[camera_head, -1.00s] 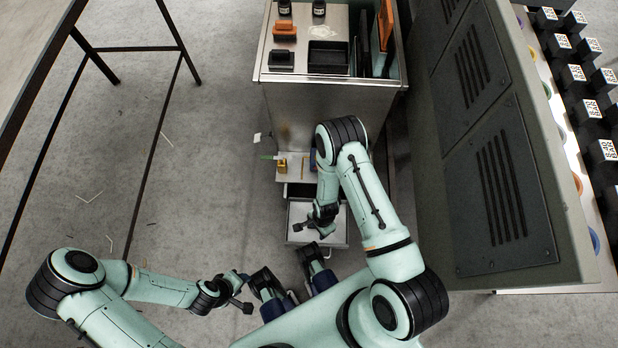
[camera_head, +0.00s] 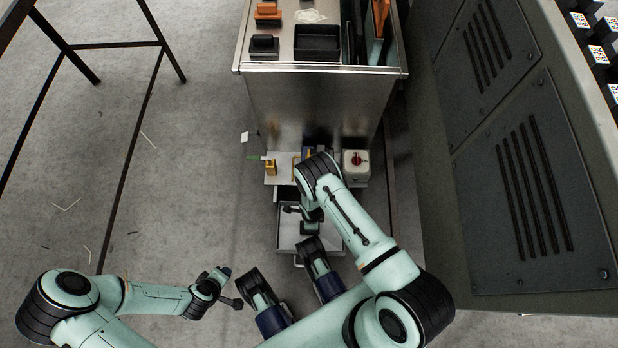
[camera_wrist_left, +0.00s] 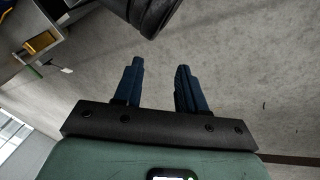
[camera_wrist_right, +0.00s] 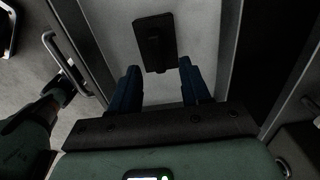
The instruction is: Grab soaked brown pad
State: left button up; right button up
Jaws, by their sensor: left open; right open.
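A dark pad-like block (camera_wrist_right: 155,42) with a small raised piece lies on the light floor of an open drawer (camera_wrist_right: 205,25) in the right wrist view. It looks nearly black, and I cannot tell whether it is brown or soaked. My right gripper (camera_wrist_right: 157,75) is open and empty, its blue fingers at the near end of the block, one towards each side. I cannot tell whether they touch it. The drawer also shows in the head view (camera_head: 287,236), partly hidden by my right arm. My left gripper (camera_wrist_left: 160,66) is open and empty over bare floor.
A steel cart (camera_head: 315,100) stands above the drawer, with an orange block (camera_head: 268,12), a black block (camera_head: 264,45) and a black tray (camera_head: 317,42) on top. A white box with a red knob (camera_head: 356,163) sits on the lower shelf. A large cabinet (camera_head: 530,170) stands right.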

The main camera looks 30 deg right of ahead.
jog(key=shift+f, duration=0.4)
jog(key=f, duration=0.1)
jog(key=f+b, duration=0.1)
jog(key=f, duration=0.1)
jog(key=f+b, duration=0.1)
jog(key=shift+a+f, duration=0.25)
jog(key=shift+a, duration=0.05)
pick_arm(q)
jog(key=shift+g, duration=0.8)
jog(key=s+f, duration=0.4)
jog(key=shift+a, duration=0.35)
pick_arm(e)
jog(key=shift+w, duration=0.1)
grip_shut()
